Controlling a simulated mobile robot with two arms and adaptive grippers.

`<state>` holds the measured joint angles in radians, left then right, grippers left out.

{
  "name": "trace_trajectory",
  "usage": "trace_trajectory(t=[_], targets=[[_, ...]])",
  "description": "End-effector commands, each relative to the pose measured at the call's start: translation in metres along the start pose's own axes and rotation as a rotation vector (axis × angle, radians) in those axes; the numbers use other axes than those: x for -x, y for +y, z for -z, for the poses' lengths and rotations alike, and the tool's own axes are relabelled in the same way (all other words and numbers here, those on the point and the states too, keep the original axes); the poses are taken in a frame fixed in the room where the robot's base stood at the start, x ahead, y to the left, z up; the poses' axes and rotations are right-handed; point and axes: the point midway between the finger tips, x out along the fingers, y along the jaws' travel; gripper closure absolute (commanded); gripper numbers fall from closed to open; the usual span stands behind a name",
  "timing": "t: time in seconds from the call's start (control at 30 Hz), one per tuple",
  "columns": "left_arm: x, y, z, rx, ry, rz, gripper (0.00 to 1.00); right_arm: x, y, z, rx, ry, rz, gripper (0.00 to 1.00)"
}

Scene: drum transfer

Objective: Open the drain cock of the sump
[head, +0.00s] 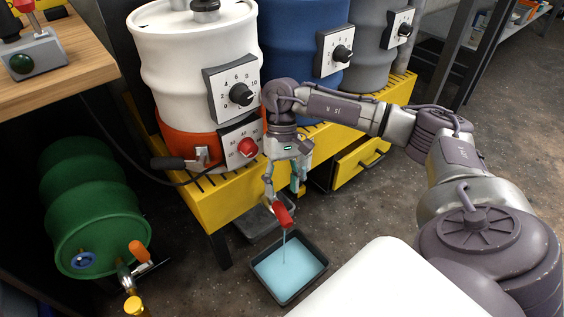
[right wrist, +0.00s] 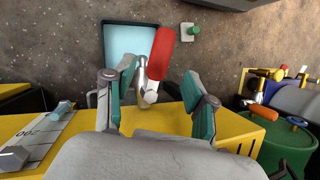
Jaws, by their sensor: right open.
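The yellow sump (head: 228,200) stands under the drums. Its drain cock has a red handle (head: 283,215), which also shows in the right wrist view (right wrist: 161,53), above a pale metal valve body (right wrist: 149,90). A thin stream runs down from the cock into a black tray (head: 318,283) of light blue liquid. My right gripper (head: 285,190) points down at the cock, its fingers apart. In the right wrist view the open fingers (right wrist: 164,76) lie either side of the cock; whether the left finger touches it I cannot tell. My left gripper is not in view.
White (head: 185,55), blue (head: 290,45) and grey (head: 365,70) drums stand on the sump. A green drum (head: 85,205) with taps lies at left. A yellow drawer (head: 360,163) stands open right of the cock.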

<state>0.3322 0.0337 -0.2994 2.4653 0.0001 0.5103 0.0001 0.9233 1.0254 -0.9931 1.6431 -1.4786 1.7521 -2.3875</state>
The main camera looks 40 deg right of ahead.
Motion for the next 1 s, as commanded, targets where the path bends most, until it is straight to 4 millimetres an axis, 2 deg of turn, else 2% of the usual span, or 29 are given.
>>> trace_trajectory(t=[0.1,0.3,0.7,0.87,1.0], targets=[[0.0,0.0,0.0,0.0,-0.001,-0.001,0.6,0.026,-0.001,0.001,0.001,0.003,0.002,0.44],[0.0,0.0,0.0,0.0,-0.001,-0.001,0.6,0.054,0.0,0.001,0.0,0.002,0.001,0.44],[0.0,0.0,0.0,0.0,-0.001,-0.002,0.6,0.061,0.0,0.0,0.0,-0.001,0.001,0.46],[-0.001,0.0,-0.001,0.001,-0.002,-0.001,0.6,0.061,-0.002,0.0,-0.05,0.002,-0.001,0.73],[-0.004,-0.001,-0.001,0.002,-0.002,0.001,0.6,0.059,-0.011,0.001,-0.237,0.012,-0.002,0.96]])
